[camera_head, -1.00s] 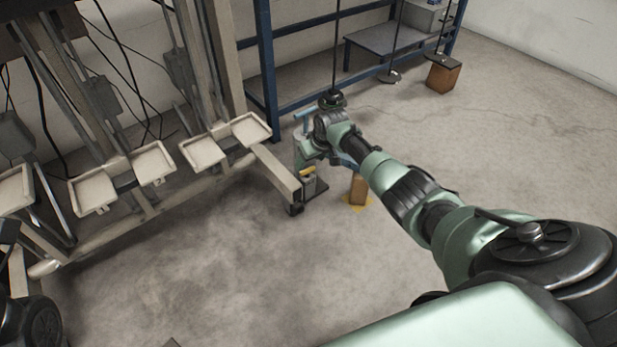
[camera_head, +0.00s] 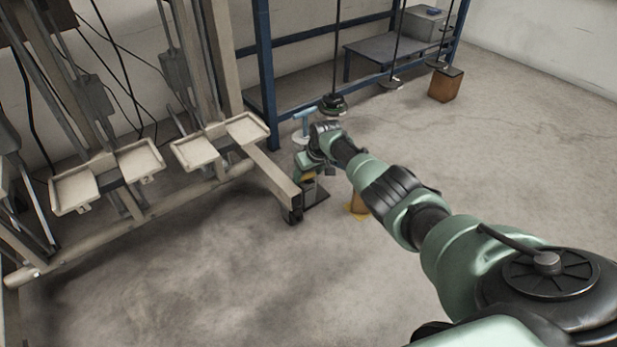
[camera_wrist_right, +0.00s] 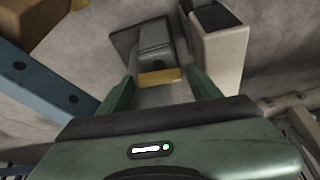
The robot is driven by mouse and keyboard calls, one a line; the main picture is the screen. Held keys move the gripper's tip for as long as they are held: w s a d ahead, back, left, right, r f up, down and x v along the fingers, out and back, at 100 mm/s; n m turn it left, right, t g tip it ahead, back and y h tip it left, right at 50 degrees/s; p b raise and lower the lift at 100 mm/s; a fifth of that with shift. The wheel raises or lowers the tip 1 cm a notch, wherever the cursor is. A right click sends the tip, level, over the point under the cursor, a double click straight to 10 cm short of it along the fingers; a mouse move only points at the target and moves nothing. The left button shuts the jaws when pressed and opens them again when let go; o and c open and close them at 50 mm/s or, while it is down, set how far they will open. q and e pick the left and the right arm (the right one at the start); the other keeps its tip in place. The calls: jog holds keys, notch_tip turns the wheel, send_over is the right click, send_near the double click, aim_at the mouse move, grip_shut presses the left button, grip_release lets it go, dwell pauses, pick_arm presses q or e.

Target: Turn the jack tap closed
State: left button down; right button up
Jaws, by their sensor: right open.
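The jack stands on a dark base plate (camera_head: 316,196) on the floor, beside the end of the beige frame's foot. Its grey body (camera_wrist_right: 156,42) and a yellow bar (camera_wrist_right: 162,77), which looks like the tap, show in the right wrist view. A light blue handle (camera_head: 303,117) rises behind my wrist. My right gripper (camera_wrist_right: 160,92) is open, with one green finger on each side of the yellow bar. I cannot tell whether the fingers touch it. In the head view the right gripper (camera_head: 308,168) covers most of the jack. My left gripper is not in view.
The beige frame's foot (camera_head: 268,172) ends close to the jack; its end also shows in the wrist view (camera_wrist_right: 220,55). A brown block (camera_head: 357,203) stands to the right, partly behind my arm. A blue rack (camera_head: 264,80) stands behind. Floor in front is clear.

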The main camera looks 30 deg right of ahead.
jog(key=shift+c, duration=0.3)
jog(key=c, duration=1)
jog(key=shift+c, duration=0.2)
